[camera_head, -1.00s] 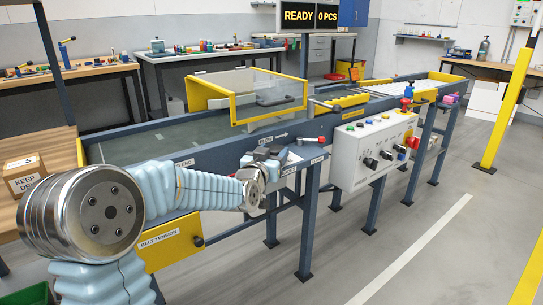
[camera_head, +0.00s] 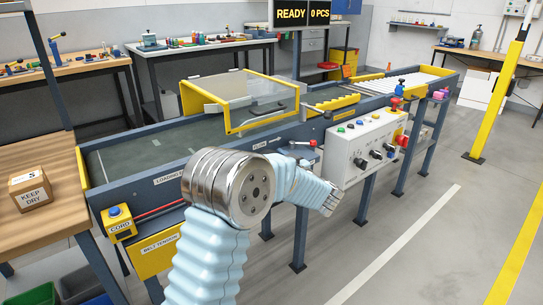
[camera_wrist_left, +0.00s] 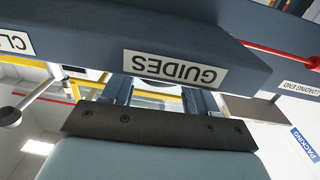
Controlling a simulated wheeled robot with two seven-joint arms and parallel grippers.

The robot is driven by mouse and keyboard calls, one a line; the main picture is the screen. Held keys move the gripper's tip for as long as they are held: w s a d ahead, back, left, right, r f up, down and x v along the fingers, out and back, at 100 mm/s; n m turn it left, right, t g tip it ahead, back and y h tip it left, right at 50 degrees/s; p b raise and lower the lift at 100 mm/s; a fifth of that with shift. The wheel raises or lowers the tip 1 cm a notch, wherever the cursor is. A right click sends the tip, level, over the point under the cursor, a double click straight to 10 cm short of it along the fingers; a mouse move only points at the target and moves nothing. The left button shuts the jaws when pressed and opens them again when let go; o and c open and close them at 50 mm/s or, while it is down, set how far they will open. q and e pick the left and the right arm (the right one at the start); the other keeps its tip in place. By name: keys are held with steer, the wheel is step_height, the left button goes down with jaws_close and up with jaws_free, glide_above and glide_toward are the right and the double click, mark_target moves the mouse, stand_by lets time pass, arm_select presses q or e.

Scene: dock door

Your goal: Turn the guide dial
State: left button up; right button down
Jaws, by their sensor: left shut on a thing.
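The shelf plate labelled GUIDES (camera_wrist_left: 175,68) shows upside down in the left wrist view. My left gripper (camera_wrist_left: 162,95) reaches behind this plate, its two fingers apart with a gap between them. It is shut on the guide dial, which the plate's edge hides almost wholly. In the head view my left arm crosses in front of the conveyor's near side, and its gripper cannot be made out there. My right gripper is not in view.
A lever with a dark ball knob (camera_wrist_left: 10,115) is left of the fingers in the wrist view. The white control box (camera_head: 365,145) with knobs and buttons stands right of my arm. The yellow cord box (camera_head: 118,222) is at left.

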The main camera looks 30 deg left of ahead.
arm_select(q)
steer(key=n+g, duration=0.2)
steer(key=g, duration=0.1)
steer(key=w+n+g+y, duration=0.1)
steer(key=n+g, duration=0.1)
steer(key=g, duration=0.1)
steer(key=n+g, duration=0.1)
steer(key=g, duration=0.1)
steer(key=shift+w+d+n+g+y, duration=0.15)
steer(key=shift+n+g+y, duration=0.25)
steer(key=shift+w+n+g+h, duration=0.2)
steer(key=shift+n+g, duration=0.55)
steer(key=shift+g, duration=0.4)
steer(key=shift+w+n+g+h, duration=0.1)
steer(key=shift+n+g+h, duration=0.1)
steer(key=shift+n+g, duration=0.75)
steer(key=shift+r+g+h, duration=0.1)
steer(key=shift+g+h, duration=0.2)
steer(key=shift+g, duration=0.5)
steer(key=shift+a, duration=0.2)
steer(key=o, duration=1)
steer(key=shift+o, duration=0.2)
